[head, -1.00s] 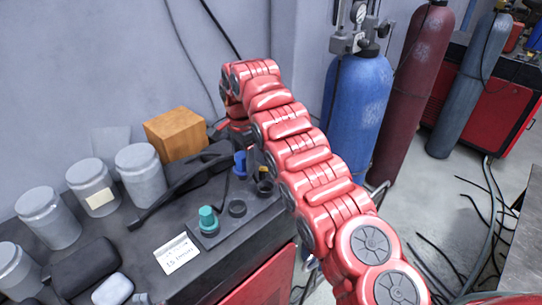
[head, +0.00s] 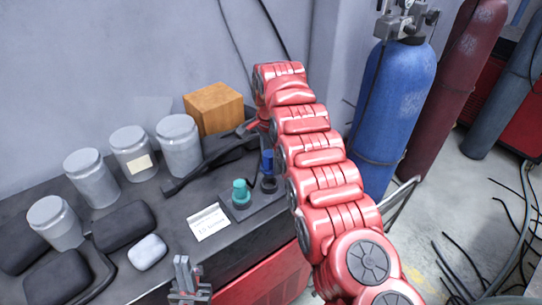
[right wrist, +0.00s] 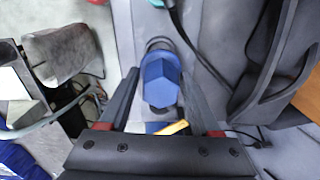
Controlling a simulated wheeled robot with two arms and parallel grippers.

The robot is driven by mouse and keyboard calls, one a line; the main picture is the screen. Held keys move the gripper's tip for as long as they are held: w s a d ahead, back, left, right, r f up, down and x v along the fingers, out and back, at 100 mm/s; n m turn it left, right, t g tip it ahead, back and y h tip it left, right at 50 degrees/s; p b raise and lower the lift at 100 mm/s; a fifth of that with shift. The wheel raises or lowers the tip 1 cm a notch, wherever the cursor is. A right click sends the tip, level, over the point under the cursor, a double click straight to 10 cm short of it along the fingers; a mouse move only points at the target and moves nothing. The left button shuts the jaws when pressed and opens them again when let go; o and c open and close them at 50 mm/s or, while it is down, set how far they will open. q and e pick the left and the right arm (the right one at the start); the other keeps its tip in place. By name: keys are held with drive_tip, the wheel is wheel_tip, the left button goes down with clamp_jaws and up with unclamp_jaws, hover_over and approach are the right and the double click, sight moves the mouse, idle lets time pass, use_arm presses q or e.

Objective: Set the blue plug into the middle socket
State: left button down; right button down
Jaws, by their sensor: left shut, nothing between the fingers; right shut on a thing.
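The blue plug (head: 267,160) stands upright at the dark ring of the middle socket (head: 269,185), just behind the teal plug (head: 241,192) on the grey socket block (head: 248,208). In the right wrist view, my right gripper (right wrist: 160,78) is shut on the hexagonal blue plug (right wrist: 160,82), with a dark ring (right wrist: 159,44) showing beyond it. I cannot tell how deep the plug sits. The far socket is hidden behind my right arm in the head view. My left gripper (head: 184,270) is shut and empty at the bench's front edge.
A white label card (head: 208,222) lies left of the block. Several grey jars (head: 130,152) and a wooden box (head: 214,107) stand at the back. Dark pouches (head: 124,225) and a pale rounded item (head: 148,252) lie at the left. Gas cylinders (head: 392,100) stand at the right.

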drive_tip(key=shift+f+b, duration=0.35)
drive_tip(key=shift+f, duration=0.45)
drive_tip(key=shift+w+d+r, duration=0.1)
drive_tip(key=shift+w, duration=0.05)
drive_tip(key=shift+b, duration=0.6)
drive_tip(key=shift+s, duration=0.2)
drive_tip(key=shift+w, duration=0.1)
idle(0.3)
